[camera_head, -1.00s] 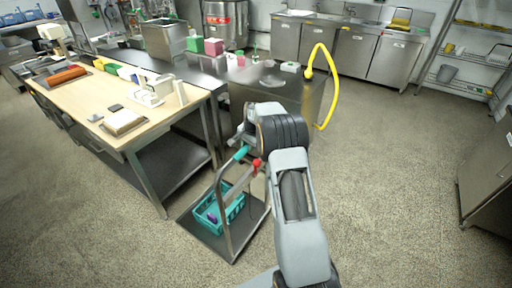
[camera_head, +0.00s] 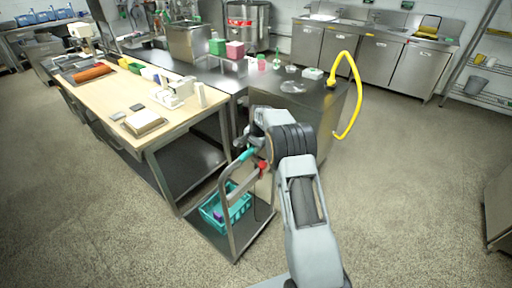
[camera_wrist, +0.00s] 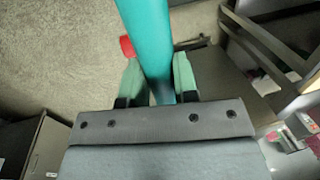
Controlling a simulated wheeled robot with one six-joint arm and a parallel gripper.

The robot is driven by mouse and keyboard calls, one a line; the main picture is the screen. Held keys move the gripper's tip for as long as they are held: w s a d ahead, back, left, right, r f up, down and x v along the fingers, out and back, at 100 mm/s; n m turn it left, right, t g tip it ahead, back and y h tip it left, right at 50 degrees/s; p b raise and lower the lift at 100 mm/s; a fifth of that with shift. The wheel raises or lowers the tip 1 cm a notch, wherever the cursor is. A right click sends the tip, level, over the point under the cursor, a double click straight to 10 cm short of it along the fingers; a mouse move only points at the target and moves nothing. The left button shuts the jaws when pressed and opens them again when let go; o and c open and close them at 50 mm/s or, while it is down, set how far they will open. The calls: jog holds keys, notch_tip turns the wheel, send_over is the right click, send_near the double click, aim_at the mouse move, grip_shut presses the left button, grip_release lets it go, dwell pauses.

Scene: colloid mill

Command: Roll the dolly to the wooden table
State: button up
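The dolly (camera_head: 234,258) is a low dark platform with a grey upright frame. Its teal handle bar (camera_wrist: 148,40) runs between the fingers of my gripper (camera_wrist: 158,82) in the wrist view, with a finger against each side. In the head view, my gripper (camera_head: 250,150) is at the top of the dolly's frame, partly hidden by my arm. A teal basket (camera_head: 212,213) with a purple item sits on the platform. The wooden table (camera_head: 100,95), with a pale top and metal legs, stands just left of the dolly. The platform's left corner is close to the table's near leg.
Steel counters (camera_head: 285,95) stand behind the dolly, with a yellow hose (camera_head: 357,95) arching off their right end. A steel cabinet (camera_head: 497,212) is at the right edge. The floor (camera_head: 410,190) between is clear.

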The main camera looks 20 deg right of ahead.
jog(key=o, duration=0.5)
jog(key=shift+w+a, duration=0.15)
jog(key=shift+w, duration=0.1)
jog(key=shift+c, duration=0.2)
jog(key=shift+r, duration=0.3)
notch_tip(320, 180, up, 13)
jog(key=s+d, duration=0.1)
jog(key=s, duration=0.1)
jog(key=shift+s+d+b, duration=0.15)
jog(key=shift+d+b, duration=0.1)
jog(key=shift+b, duration=0.15)
